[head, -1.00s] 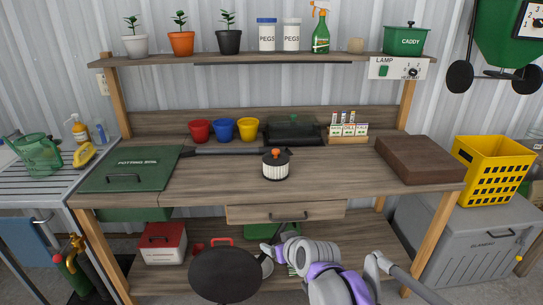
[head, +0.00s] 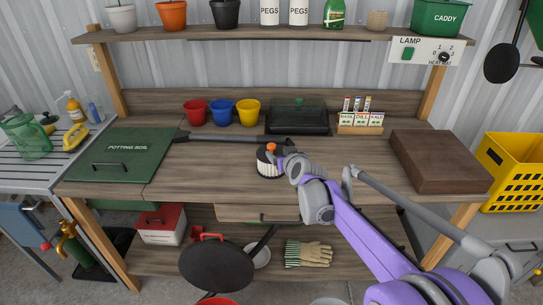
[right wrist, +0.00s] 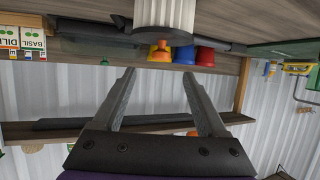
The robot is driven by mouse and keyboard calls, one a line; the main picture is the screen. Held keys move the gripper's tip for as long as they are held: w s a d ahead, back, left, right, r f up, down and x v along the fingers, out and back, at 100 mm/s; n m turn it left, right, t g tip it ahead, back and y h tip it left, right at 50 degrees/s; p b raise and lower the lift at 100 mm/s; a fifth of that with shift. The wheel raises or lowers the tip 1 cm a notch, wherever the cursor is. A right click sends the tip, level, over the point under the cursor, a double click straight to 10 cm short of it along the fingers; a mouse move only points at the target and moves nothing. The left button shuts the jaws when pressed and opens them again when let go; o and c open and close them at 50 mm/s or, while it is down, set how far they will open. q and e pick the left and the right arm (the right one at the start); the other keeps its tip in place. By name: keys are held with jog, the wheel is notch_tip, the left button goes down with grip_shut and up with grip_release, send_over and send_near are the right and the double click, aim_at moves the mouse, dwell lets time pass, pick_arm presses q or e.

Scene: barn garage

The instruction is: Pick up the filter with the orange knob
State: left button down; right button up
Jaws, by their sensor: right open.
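The filter (head: 266,170) stands upright on the workbench. It has a white ribbed body, a dark top and an orange knob (head: 271,147). My right gripper (head: 283,160) is at the filter's right side in the head view and hides part of it. In the right wrist view, which is upside down, the white filter (right wrist: 165,14) and its orange knob (right wrist: 160,50) appear just beyond the fingertips. The right gripper (right wrist: 158,73) is open, with nothing between its fingers. My left gripper is not in view.
Red (head: 195,113), blue (head: 221,113) and yellow (head: 248,113) pots stand behind the filter. A long dark tool (head: 230,138) lies behind it. A brown block (head: 440,160) is at right, a green potting soil lid (head: 125,155) at left. The bench left of the filter is clear.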

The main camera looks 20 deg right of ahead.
aim_at(272, 146)
jog(key=x, duration=0.4)
jog(key=shift+w+a, duration=0.1)
jog(key=shift+w, duration=0.2)
jog(key=shift+x, duration=3)
jog(key=shift+r, duration=0.2)
jog(key=shift+c, duration=0.2)
grip_shut()
